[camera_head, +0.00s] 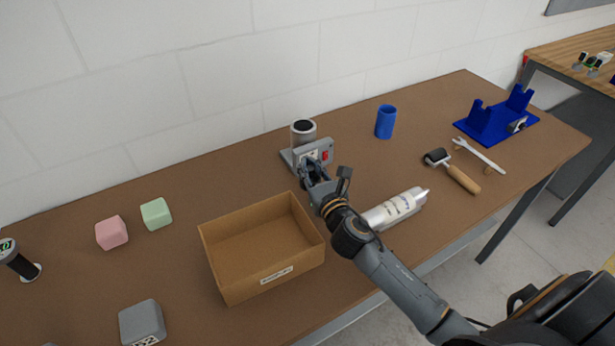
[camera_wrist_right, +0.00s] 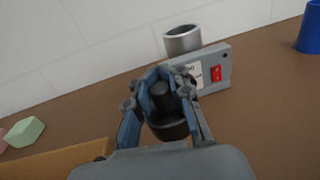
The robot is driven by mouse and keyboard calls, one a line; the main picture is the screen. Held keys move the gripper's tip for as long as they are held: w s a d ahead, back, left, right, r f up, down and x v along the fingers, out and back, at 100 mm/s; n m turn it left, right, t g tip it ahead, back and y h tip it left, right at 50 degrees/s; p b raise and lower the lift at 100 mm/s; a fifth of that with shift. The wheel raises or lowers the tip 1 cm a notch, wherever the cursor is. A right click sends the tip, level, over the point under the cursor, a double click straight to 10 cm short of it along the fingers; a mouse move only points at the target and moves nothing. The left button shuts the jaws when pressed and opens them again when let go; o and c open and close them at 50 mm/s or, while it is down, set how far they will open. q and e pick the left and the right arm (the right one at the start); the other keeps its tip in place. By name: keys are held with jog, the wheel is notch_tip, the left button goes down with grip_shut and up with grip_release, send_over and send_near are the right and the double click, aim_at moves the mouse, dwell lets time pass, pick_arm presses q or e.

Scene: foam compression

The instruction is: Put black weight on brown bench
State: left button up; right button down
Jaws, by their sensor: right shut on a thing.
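My right gripper (camera_head: 313,172) is shut on the black weight (camera_wrist_right: 168,126), a dark knob on a wider round base, seen between the fingers in the right wrist view (camera_wrist_right: 165,92). In the head view the gripper hides most of the weight. It is in front of a grey device with a red switch (camera_head: 326,155) and a silver cylinder (camera_head: 303,134). The brown bench (camera_head: 110,285) spans the head view. I cannot tell whether the weight touches the bench. My left gripper is not in view.
An open cardboard box (camera_head: 222,278) stands left of the gripper. A silver-white cylinder (camera_head: 395,209) lies to its right. A blue cup (camera_head: 386,122), roller (camera_head: 455,172), wrench (camera_head: 480,156) and blue stand (camera_head: 497,120) are farther right. Pink (camera_head: 111,233), green (camera_head: 156,213) and grey (camera_head: 142,320) blocks stand left.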

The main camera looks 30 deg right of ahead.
jog(key=shift+w+f, duration=0.45)
jog(key=shift+w, duration=0.05)
jog(key=shift+w+d+f, duration=0.1)
jog(key=shift+w+f, duration=0.1)
jog(key=shift+f, duration=0.1)
notch_tip(320, 180, down, 2)
jog(key=shift+w+f+b, duration=0.15)
jog(key=shift+b, duration=0.3)
jog(key=shift+f, duration=0.45)
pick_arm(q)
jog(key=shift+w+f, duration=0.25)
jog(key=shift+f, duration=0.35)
pick_arm(e)
jog(key=c, duration=1.7)
grip_release()
jog(key=shift+f, duration=0.15)
jog(key=o, duration=0.5)
